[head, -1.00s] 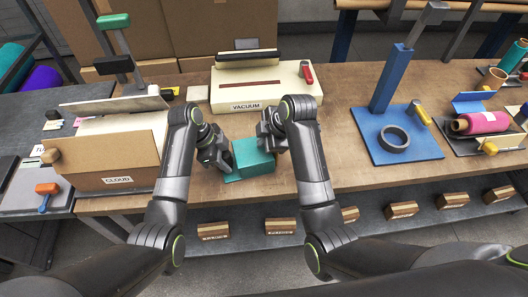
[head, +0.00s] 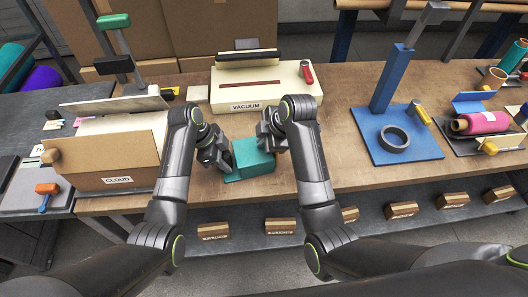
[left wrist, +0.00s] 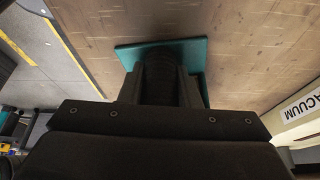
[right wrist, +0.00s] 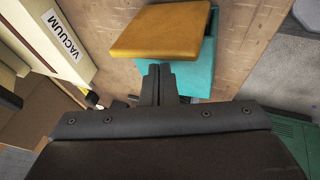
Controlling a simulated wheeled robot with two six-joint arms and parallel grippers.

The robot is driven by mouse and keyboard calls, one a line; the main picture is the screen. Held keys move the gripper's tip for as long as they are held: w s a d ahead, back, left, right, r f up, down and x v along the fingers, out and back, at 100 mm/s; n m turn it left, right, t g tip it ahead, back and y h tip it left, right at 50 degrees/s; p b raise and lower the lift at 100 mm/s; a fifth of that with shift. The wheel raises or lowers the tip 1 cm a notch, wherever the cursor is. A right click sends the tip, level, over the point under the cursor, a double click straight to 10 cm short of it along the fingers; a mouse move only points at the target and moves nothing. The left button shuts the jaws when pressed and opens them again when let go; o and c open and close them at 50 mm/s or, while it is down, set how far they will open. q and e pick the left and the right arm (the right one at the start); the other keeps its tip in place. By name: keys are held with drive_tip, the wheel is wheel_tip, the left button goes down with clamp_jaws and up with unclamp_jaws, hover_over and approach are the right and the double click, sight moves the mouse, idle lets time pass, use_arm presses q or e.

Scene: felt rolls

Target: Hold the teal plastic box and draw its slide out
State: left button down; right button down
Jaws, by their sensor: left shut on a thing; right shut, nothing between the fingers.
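The teal plastic box (head: 253,160) lies on the wooden bench in front of the vacuum unit. It also shows in the left wrist view (left wrist: 128,54) and in the right wrist view (right wrist: 202,78). My left gripper (head: 229,163) is shut on the box at its left side, and its fingers hide much of the box in the left wrist view. A mustard-coloured slab (right wrist: 160,30), perhaps the slide, sits against the box in the right wrist view. My right gripper (head: 271,143) is shut and empty at the box's upper right; its fingertips (right wrist: 158,70) are close to the slab and box.
The vacuum unit (head: 230,92) stands behind the box. A brown cloud-labelled box (head: 108,160) is at the left, and a blue base (head: 375,150) with a dark ring is at the right. The bench between the box and the blue base is mostly clear.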

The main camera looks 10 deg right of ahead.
drive_tip(key=w+d, duration=0.1)
drive_tip(key=d, duration=0.8)
drive_tip(key=shift+w+d, duration=0.25)
drive_tip(key=shift+d, duration=0.1)
idle(1.2)
drive_tip(key=shift+a, duration=0.1)
drive_tip(key=shift+r, duration=0.1)
wheel_tip(320, 180, up, 7)
drive_tip(key=a, duration=0.1)
idle(1.0)
drive_tip(key=shift+s, duration=0.1)
